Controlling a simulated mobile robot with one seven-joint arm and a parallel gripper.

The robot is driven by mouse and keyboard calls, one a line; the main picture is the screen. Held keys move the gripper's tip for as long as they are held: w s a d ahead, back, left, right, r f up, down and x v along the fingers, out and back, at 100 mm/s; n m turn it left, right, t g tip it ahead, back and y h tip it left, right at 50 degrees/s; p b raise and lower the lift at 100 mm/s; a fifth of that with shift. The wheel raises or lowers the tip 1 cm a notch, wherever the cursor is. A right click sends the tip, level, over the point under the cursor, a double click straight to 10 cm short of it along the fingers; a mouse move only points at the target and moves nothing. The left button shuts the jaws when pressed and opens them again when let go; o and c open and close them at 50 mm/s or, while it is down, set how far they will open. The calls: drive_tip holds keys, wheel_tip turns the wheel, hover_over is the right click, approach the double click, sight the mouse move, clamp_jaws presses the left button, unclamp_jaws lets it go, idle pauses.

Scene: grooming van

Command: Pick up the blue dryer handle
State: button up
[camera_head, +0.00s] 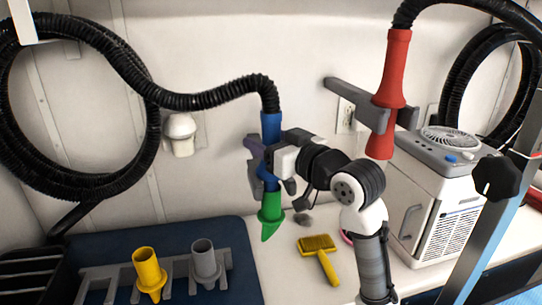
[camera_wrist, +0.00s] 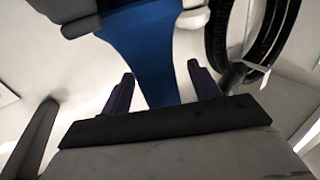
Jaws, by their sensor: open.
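The blue dryer handle (camera_head: 270,126) hangs upright at the end of a black hose, with a green nozzle (camera_head: 271,207) on its lower end. A grey-purple piece, perhaps its wall holder, shows just left of it. My gripper (camera_head: 272,172) is at the handle's lower part, coming from the right; it hides some of the handle. In the wrist view the blue handle (camera_wrist: 152,55) shows between my two dark, parted fingers (camera_wrist: 160,74). I cannot tell whether either finger touches it.
A red dryer handle (camera_head: 396,65) sits in a grey wall holder at the right, above a white dryer unit (camera_head: 445,200). A yellow brush (camera_head: 320,255) lies on the counter. Yellow (camera_head: 148,270) and grey (camera_head: 205,260) nozzles stand in a rack on a dark blue mat (camera_head: 238,262).

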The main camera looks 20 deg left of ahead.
drive_tip(key=shift+w+a, duration=0.35)
drive_tip(key=shift+a, duration=0.25)
drive_tip(key=c, duration=1.1)
drive_tip(key=shift+c, duration=0.3)
